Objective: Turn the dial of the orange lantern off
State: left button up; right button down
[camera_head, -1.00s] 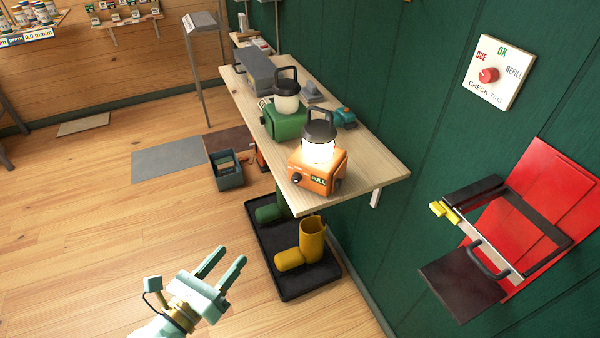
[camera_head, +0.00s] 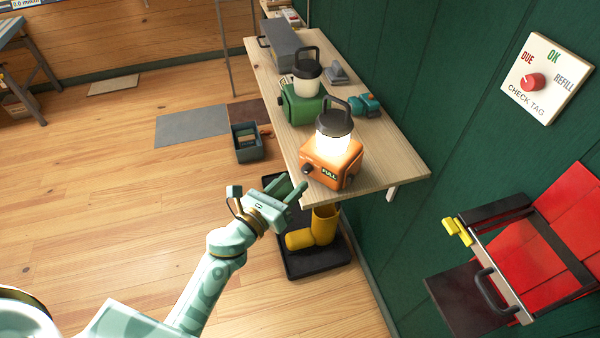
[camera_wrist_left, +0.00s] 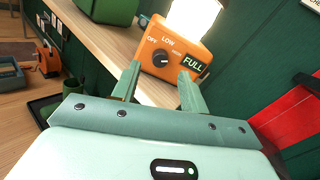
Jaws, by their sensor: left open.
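The orange lantern (camera_head: 331,162) stands lit near the front end of the wooden shelf, with a black handle on top. In the left wrist view the orange lantern (camera_wrist_left: 184,54) shows its black dial (camera_wrist_left: 160,57) on the face, with OFF, LOW and a partly hidden mark around it and a FULL label beside it. The dial (camera_head: 308,169) is small in the head view. My left gripper (camera_head: 296,187) is open and empty, just left of and below the lantern. In the left wrist view its fingers (camera_wrist_left: 157,82) frame the dial from below, apart from it. My right gripper is not in view.
A green lantern (camera_head: 302,103) stands behind on the shelf (camera_head: 377,170), near a teal object (camera_head: 364,105) and a grey box (camera_head: 278,48). A red panel with a black frame and handle is on the right wall.

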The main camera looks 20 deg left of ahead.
aim_at(304, 171)
pick_arm(q)
jog(key=x, duration=0.4)
jog(key=shift+w, duration=0.1)
grip_shut()
